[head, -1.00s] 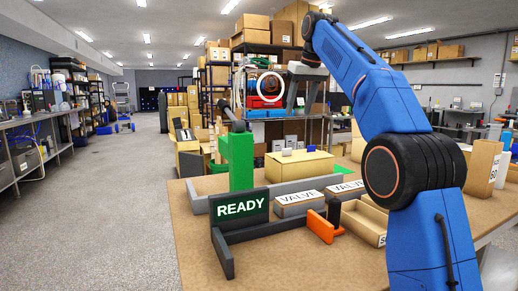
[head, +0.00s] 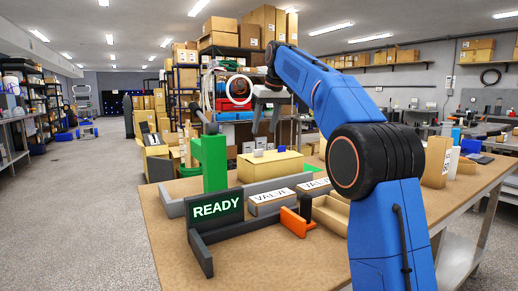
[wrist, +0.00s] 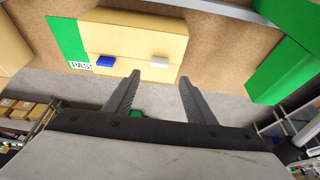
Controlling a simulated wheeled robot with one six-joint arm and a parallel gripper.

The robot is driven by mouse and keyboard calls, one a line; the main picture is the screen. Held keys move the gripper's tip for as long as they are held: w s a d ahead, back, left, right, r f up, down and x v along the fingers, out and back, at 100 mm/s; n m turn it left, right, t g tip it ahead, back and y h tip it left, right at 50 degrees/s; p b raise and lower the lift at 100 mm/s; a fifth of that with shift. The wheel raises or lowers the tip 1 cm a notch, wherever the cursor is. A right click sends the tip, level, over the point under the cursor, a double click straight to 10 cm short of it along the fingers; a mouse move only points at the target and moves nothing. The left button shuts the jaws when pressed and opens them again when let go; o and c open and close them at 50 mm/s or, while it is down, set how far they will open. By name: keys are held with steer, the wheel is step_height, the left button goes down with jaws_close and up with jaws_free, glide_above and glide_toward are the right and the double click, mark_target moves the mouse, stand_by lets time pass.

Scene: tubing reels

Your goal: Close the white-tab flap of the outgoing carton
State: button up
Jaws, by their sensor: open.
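The outgoing carton (head: 272,168) is a tan box on the table. In the wrist view its tan top (wrist: 135,40) shows a blue tab (wrist: 106,61) at left and a white tab (wrist: 159,62) at right, near the edge facing my gripper. In the head view the white tab (head: 258,153) is on the carton's left part. My gripper (head: 266,130) is above the carton, fingers pointing down. In the wrist view its open, empty fingers (wrist: 160,76) straddle the white tab's line, apart from it. How far the flap stands open is unclear.
A green post (head: 209,160) stands left of the carton and shows at right in the wrist view (wrist: 283,70). A READY sign (head: 217,209), a VALVE box (head: 271,201), an orange block (head: 297,222) and a grey rail (head: 262,187) lie nearer.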

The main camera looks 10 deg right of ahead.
mark_target(259, 150)
steer(key=x, duration=0.9)
steer(key=shift+w+f, duration=0.2)
steer(key=shift+f, duration=0.2)
jaws_close()
